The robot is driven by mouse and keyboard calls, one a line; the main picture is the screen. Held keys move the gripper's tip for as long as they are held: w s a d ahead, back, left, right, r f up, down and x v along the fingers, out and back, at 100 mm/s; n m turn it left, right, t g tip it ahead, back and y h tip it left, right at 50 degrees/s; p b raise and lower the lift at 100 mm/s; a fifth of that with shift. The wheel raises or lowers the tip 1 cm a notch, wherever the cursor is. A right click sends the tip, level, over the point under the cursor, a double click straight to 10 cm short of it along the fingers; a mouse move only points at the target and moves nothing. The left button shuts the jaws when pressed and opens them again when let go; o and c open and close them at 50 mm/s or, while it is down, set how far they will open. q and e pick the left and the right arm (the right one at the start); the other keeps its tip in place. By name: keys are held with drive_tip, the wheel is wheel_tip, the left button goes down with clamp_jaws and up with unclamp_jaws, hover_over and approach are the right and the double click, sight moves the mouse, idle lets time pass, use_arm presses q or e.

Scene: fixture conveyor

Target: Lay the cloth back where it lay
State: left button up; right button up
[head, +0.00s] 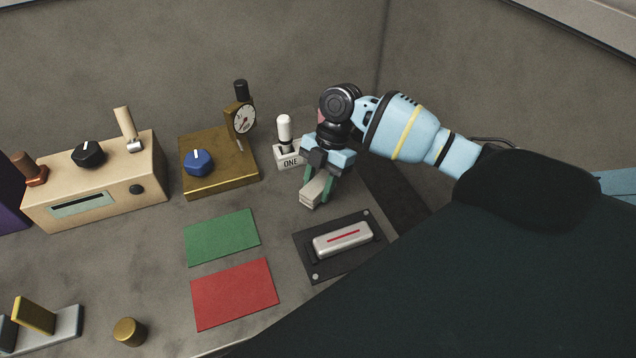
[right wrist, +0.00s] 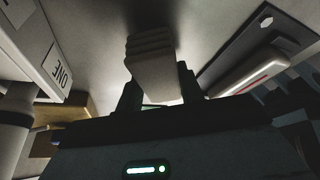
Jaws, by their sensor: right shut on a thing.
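A folded pale cloth (head: 312,191) is held between the fingers of my right gripper (head: 319,183). In the right wrist view the cloth (right wrist: 150,62) shows as a stack of pale layers sticking out beyond the fingers. My right gripper is shut on it, pointing down at the bench just in front of the white block marked ONE. The picture does not clearly show whether the cloth touches the bench. My left gripper is not in view.
The ONE block (head: 289,157) with its white-topped lever stands close behind the gripper. A black plate with a silver bar (head: 343,238) lies in front. Green (head: 222,237) and red (head: 234,294) mats lie left. A brass box (head: 219,163) and beige box (head: 98,190) stand further left.

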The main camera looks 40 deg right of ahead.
drive_tip(key=shift+f, duration=0.55)
drive_tip(key=o, duration=1.4)
drive_tip(key=shift+c, duration=0.2)
drive_tip(key=shift+v, duration=3.95)
